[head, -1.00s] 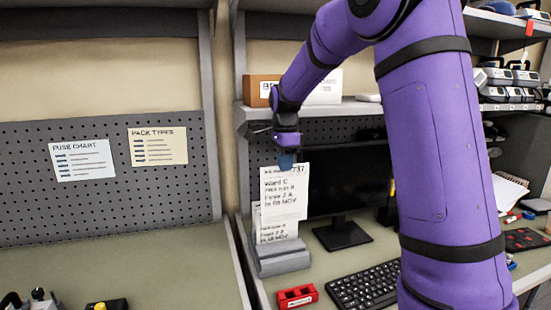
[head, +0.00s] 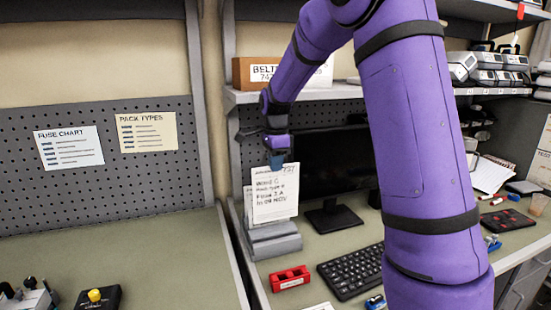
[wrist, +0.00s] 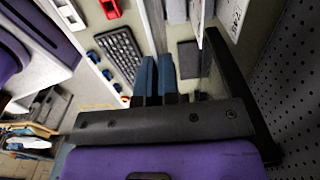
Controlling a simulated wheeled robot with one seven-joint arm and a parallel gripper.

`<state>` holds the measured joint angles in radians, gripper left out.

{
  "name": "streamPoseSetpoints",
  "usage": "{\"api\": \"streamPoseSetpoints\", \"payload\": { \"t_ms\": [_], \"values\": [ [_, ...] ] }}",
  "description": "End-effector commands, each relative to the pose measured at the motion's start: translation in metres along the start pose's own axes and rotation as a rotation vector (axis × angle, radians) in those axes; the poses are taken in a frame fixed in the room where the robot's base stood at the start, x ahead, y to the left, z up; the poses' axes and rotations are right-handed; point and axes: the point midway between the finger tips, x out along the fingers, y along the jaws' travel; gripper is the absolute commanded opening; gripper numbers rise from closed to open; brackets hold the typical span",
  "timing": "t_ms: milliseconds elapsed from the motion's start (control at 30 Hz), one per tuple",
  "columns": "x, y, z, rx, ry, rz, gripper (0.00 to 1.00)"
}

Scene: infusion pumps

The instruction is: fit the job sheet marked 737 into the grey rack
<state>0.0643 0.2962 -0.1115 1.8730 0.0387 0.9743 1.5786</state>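The job sheet marked 737 (head: 275,197) is a white card with handwritten lines, hanging nearly upright below my gripper (head: 277,163). My gripper's blue fingers are shut on its top edge; the fingers also show close together in the wrist view (wrist: 155,78). The grey rack (head: 274,242) stands on the bench directly below the sheet. The sheet's lower edge is at the rack's top in the head view; I cannot tell whether it is inside a slot. Another white sheet (head: 248,203) stands in the rack, mostly hidden behind the held one.
A dark monitor (head: 335,165) stands just right of the rack, with a keyboard (head: 350,270) in front. A shelf (head: 300,94) with a cardboard box is above. A pegboard upright is close on the left.

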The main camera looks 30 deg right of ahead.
Motion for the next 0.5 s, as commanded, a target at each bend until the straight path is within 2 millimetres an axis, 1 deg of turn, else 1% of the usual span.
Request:
{"api": "streamPoseSetpoints", "payload": {
  "t_ms": [500],
  "values": [
    [0.031, 0.000, 0.000, 0.000, 0.000, 0.001, 0.00]
  ]
}}
